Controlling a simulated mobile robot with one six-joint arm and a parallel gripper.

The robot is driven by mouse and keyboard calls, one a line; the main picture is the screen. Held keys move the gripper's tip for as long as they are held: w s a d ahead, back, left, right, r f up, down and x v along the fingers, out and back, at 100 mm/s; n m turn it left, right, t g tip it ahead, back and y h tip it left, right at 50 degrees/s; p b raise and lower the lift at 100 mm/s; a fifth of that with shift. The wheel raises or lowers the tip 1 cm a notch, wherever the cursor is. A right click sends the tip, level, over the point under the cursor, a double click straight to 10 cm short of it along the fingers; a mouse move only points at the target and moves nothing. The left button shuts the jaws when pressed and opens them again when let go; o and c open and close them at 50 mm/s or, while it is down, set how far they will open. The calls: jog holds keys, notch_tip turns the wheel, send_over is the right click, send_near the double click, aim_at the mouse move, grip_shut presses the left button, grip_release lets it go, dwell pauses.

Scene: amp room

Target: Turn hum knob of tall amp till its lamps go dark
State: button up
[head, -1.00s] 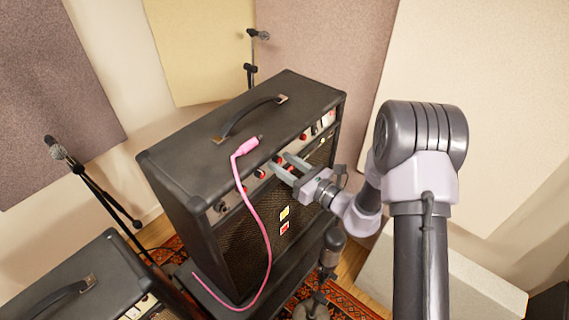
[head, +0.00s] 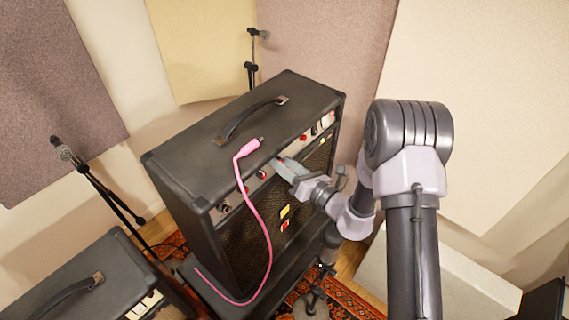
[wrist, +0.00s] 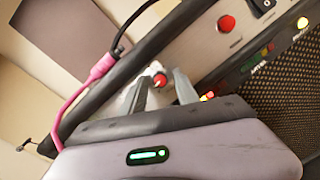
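In the wrist view a red-capped knob (wrist: 159,81) with a pale pointer lies between my fingertips. My gripper (wrist: 161,76) is at the panel, its two grey fingers apart on either side of that knob; I see a small gap, so contact is unclear. In the head view my gripper (head: 282,166) partly hides the panel. Knob labels are unreadable.
A second amp (head: 75,280) stands lower left. Microphone stands (head: 100,185) are behind it and below my arm. A large red round part (wrist: 227,23) is farther along the panel.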

dwell(0.3)
jog(key=b+v, duration=0.1)
jog(key=v, duration=1.6)
jog(key=shift+s+d+f+b, duration=0.15)
jog(key=shift+d+b, duration=0.05)
jog(key=shift+b, duration=0.15)
